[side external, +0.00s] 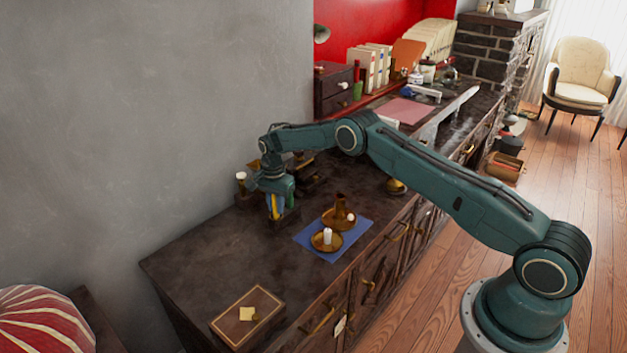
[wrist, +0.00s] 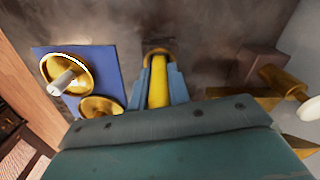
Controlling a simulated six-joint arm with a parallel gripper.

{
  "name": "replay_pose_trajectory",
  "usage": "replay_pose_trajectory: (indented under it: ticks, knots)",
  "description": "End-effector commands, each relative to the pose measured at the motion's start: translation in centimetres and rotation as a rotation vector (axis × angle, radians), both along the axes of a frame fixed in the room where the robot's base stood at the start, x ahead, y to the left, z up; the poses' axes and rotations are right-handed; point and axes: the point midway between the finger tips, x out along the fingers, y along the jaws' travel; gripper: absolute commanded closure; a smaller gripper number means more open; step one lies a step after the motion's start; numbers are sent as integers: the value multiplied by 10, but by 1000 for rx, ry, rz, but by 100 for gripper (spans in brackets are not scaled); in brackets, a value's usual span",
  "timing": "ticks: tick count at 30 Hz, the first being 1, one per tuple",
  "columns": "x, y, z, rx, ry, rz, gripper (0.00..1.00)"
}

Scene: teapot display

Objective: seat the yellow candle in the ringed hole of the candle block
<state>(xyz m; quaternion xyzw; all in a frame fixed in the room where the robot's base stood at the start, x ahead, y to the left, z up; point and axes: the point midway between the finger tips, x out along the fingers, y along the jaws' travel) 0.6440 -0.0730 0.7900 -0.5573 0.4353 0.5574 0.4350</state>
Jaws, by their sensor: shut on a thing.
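My gripper (side external: 275,212) is shut on the yellow candle (wrist: 158,82), with a blue-grey finger on each side of it. In the side view the candle shows as a thin yellow strip, roughly upright and pointing down.
A blue mat (side external: 311,249) holds brass dishes, one with a white candle (side external: 327,236). A candlestick with a white top (side external: 241,178) stands close behind the gripper. A brown box (side external: 247,316) lies at the front. The dark top between box and mat is clear.

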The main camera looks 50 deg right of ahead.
Motion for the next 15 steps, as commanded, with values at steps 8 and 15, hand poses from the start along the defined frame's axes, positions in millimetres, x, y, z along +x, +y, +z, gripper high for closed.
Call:
replay_pose_trajectory:
  ticks: [8, 15]
  knots:
    - [0, 0, 0, 0, 0, 0, 60]
    - [0, 0, 2, 0, -1, 0, 60]
